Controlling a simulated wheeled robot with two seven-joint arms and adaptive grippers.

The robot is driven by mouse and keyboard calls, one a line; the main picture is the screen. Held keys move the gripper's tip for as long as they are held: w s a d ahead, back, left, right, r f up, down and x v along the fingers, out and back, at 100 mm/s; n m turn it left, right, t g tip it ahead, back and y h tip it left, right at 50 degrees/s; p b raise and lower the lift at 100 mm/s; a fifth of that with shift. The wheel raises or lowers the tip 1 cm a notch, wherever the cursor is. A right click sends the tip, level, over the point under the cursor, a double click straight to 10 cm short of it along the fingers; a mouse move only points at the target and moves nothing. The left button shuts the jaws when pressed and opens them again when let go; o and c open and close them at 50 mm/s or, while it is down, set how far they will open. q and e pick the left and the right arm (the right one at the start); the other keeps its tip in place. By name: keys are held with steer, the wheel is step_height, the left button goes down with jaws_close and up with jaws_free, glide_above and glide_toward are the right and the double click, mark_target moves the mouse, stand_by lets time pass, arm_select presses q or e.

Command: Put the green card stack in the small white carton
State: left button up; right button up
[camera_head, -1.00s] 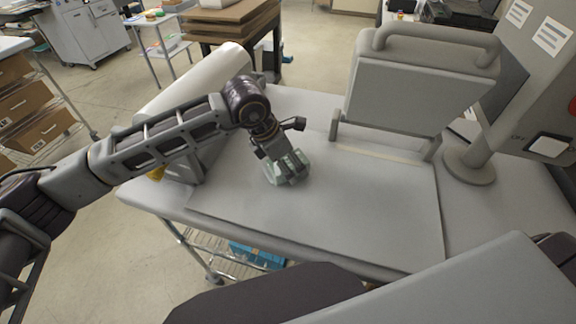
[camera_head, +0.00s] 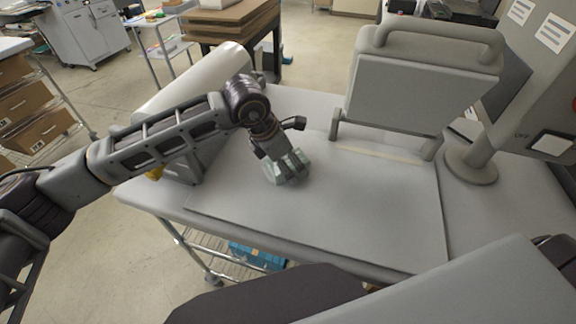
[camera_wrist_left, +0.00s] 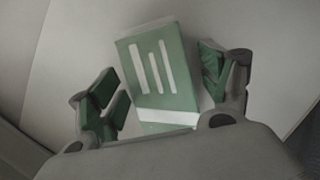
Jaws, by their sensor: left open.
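The green card stack (camera_wrist_left: 160,72) lies on the grey work surface, with pale stripes on its top and a white band near its lower end. In the head view the stack (camera_head: 274,174) shows only in part beneath my left gripper (camera_head: 288,172). In the left wrist view my left gripper (camera_wrist_left: 165,95) is open, with its fingers on either side of the stack and a gap at each side. I cannot make out a small white carton. My right gripper is not in view.
A white roll (camera_head: 190,85) lies at the table's left side. A post (camera_head: 470,165) stands at the right. The board's front right part is clear.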

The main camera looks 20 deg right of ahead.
mark_target(288, 161)
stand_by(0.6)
arm_select(q)
steer(key=shift+c, duration=0.3)
steer(key=c, duration=1.1)
steer(key=shift+r, duration=0.1)
steer(key=shift+c, duration=0.2)
steer(key=shift+r+p, duration=0.2)
steer(key=shift+p, duration=0.45)
step_height(288, 161, up, 10)
steer(key=shift+f+b, duration=0.1)
steer(key=shift+b, duration=1.15)
